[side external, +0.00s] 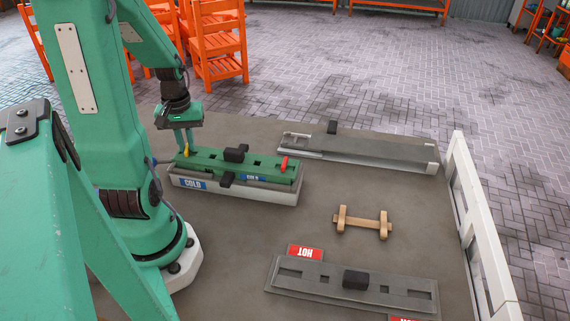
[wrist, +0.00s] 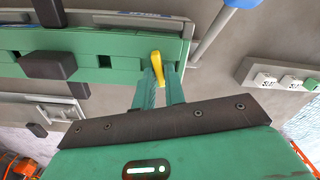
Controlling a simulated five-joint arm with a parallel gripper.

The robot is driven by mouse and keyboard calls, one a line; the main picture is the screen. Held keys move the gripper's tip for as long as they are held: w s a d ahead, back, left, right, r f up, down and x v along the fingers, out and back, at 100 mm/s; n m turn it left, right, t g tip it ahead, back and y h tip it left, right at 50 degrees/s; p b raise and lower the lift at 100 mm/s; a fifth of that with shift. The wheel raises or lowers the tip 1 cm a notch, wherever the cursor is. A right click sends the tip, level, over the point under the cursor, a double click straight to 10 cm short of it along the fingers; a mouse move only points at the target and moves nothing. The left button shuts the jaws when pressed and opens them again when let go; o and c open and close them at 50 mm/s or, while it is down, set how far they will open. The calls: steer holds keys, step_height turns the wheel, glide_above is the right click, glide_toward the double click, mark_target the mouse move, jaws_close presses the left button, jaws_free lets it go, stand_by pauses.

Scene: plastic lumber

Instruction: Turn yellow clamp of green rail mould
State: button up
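The green rail mould (side external: 215,158) lies on a light base labelled COLD in the side external view; it also crosses the upper left of the wrist view (wrist: 120,46). The yellow clamp (side external: 187,149) is at the mould's left end. A red clamp (side external: 284,164) is at its other end. My gripper (side external: 185,143) points down at the yellow clamp. In the wrist view the yellow clamp (wrist: 157,68) lies between my two finger tips (wrist: 160,75). The gap is narrow, and I cannot tell whether the fingers press on it.
A black block (side external: 236,153) sits on the mould. A blue-ended grey rod (wrist: 212,28) is close to my fingers in the wrist view. A long grey mould (side external: 370,148), a wooden piece (side external: 363,222) and another grey mould (side external: 320,279) near HOT labels lie on the table.

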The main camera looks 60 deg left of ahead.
mark_target(187, 146)
jaws_close()
steer(key=shift+m, duration=1.7)
steer(key=o, duration=0.5)
jaws_free()
steer(key=shift+r, duration=0.1)
steer(key=shift+r, duration=3.85)
